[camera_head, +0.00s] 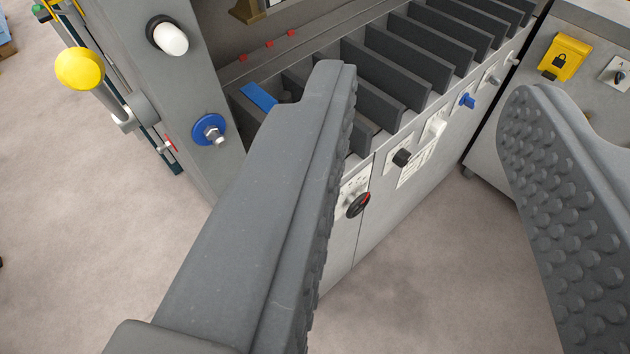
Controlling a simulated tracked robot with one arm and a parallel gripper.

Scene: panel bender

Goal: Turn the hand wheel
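My gripper (430,80) is open, its two grey fingers wide apart with studded inner pads, and nothing is between them. A small round black part with red on it (358,204) sits on a light plate on the machine's front, just right of the left finger. It may be the hand wheel, but I cannot tell for sure. A blue disc with a metal centre (209,129) on the grey upright, left of the left finger, is another round part. The left finger hides part of the machine front.
A yellow ball-ended lever (80,68) and a white knob (172,38) are at the upper left. Dark upright plates (410,60) line the machine top. Black (401,157) and blue (467,100) knobs line its front. A cabinet with a yellow lock plate (565,56) stands right. The floor in front is clear.

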